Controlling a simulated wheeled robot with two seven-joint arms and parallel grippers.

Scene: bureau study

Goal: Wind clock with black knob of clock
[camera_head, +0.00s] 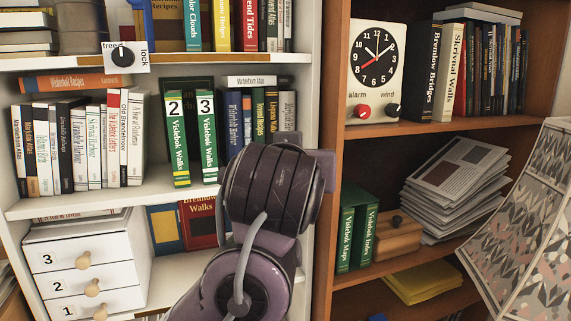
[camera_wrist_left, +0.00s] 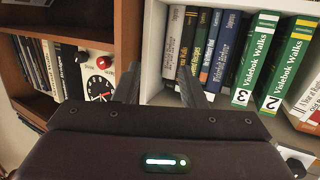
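A white clock (camera_head: 354,75) with a black face stands on the brown bookcase's upper shelf in the head view. Its black knob (camera_head: 393,110), marked "wind", is at its lower right. Its red knob (camera_head: 362,111), marked "alarm", is at its lower left. In the left wrist view the clock shows upside down at the left, with the black knob (camera_wrist_left: 81,57). My left gripper (camera_wrist_left: 160,88) has its two fingers apart with nothing between them, in front of the bookcases and apart from the clock. In the head view my left wrist hides its fingers. My right gripper is not in view.
A white bookcase (camera_head: 75,209) with books and drawers fills the left. The brown bookcase's divider (camera_head: 331,60) stands between my left arm and the clock. Books (camera_head: 427,75) stand close right of the clock. A patterned lampshade (camera_head: 535,215) is at the lower right.

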